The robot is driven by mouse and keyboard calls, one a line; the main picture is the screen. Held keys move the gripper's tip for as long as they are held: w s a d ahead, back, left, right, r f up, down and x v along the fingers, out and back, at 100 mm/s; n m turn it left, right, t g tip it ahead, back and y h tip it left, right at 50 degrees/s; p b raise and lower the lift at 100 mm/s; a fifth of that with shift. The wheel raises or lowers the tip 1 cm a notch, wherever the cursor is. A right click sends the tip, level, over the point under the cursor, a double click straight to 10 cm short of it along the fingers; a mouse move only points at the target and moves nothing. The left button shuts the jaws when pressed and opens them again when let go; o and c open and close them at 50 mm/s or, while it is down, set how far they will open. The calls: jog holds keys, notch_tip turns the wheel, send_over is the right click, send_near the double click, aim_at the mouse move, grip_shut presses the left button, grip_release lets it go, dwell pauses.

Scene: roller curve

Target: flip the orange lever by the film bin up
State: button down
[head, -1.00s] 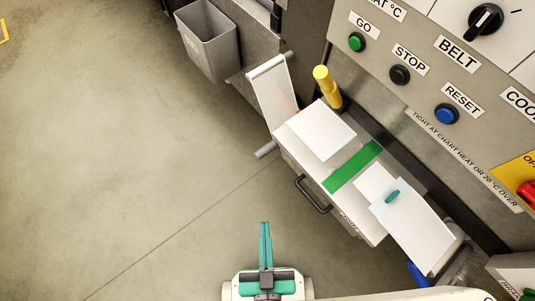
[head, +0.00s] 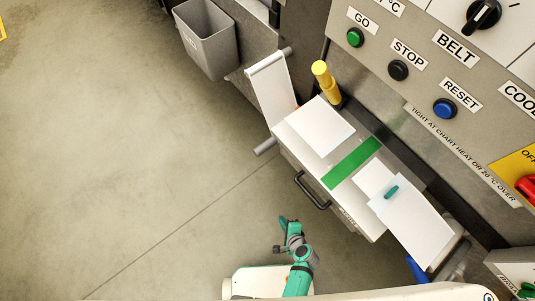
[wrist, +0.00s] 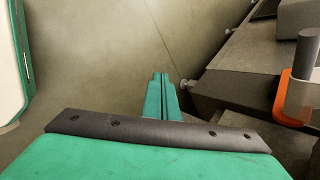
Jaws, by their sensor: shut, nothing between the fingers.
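My gripper (head: 285,221) is shut and empty, held over bare floor in front of the machine. In the wrist view its teal fingers (wrist: 160,80) lie together, pointing away from the camera. An orange part (wrist: 288,100) shows at the right edge of the wrist view, beside a dark rod (wrist: 305,55) and apart from the fingers. I cannot tell whether it is the lever. In the head view no orange lever is clear. A grey open bin (head: 207,42) stands at the upper left by the machine; whether it is the film bin cannot be told.
A bench with white sheets (head: 320,125), a green strip (head: 352,163) and a black drawer handle (head: 311,193) is right of my gripper. A yellow-topped post (head: 322,75) stands behind it. Green, black and blue buttons (head: 446,108) line the panel. The floor at left is clear.

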jog(key=w+r+m+t+y, duration=0.2)
jog(key=w+r+m+y, duration=0.1)
jog(key=w, duration=0.7)
jog(key=w+r+m+t+y, duration=0.3)
jog(key=w+r+m, duration=0.2)
jog(key=w, duration=0.5)
jog(key=shift+r+m+t+y, duration=0.15)
jog(key=shift+m+t+y, duration=0.15)
jog(key=shift+m, duration=0.9)
jog(key=shift+w, duration=0.1)
jog(key=w+a+r, duration=0.2)
jog(key=w+a, duration=0.3)
jog(key=w, duration=0.2)
jog(key=shift+w+a+r, duration=0.15)
jog(key=shift+a+r, duration=0.05)
jog(key=shift+r, duration=0.05)
